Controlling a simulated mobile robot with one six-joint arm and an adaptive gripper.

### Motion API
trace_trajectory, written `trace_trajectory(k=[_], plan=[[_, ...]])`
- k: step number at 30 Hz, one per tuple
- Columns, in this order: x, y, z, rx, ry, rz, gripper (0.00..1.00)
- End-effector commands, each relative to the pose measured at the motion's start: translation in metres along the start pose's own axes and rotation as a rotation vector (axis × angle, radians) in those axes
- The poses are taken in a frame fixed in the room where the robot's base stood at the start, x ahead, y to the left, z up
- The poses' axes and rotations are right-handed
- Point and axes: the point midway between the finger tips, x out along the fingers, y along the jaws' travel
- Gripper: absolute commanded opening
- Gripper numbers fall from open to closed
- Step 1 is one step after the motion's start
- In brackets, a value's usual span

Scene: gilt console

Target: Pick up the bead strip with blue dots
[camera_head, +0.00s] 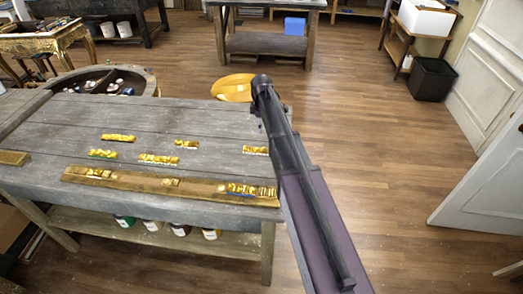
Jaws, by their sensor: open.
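Several short gold bead strips lie on a grey plank workbench (60,125) at left. One gold strip (250,189), at the right end of a long wooden board along the bench's front edge, shows blue along its lower side. Separate blue dots are too small to make out. Another strip (103,154) shows green along its lower edge. Other gold strips lie behind the board, one at the back (118,138), one in the middle (158,160), one at the right (255,150). My arm rises from the lower right past the bench's right end. My gripper does not show.
The long board (130,181) carries other small gold pieces. A round yellow seat (232,88) stands behind the bench. Jars (210,233) sit on the lower shelf. Open wooden floor (400,150) lies to the right, with a black bin (433,79) and white door (490,195).

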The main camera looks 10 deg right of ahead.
Motion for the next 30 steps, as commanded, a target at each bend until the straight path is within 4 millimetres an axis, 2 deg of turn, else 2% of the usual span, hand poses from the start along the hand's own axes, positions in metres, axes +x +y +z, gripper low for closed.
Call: trace_trajectory(k=[14, 30], plan=[[0.002, 0.002, 0.000, -0.008, 0.000, 0.000, 0.89], [0.039, 0.002, 0.001, -0.006, 0.000, 0.000, 0.89]])
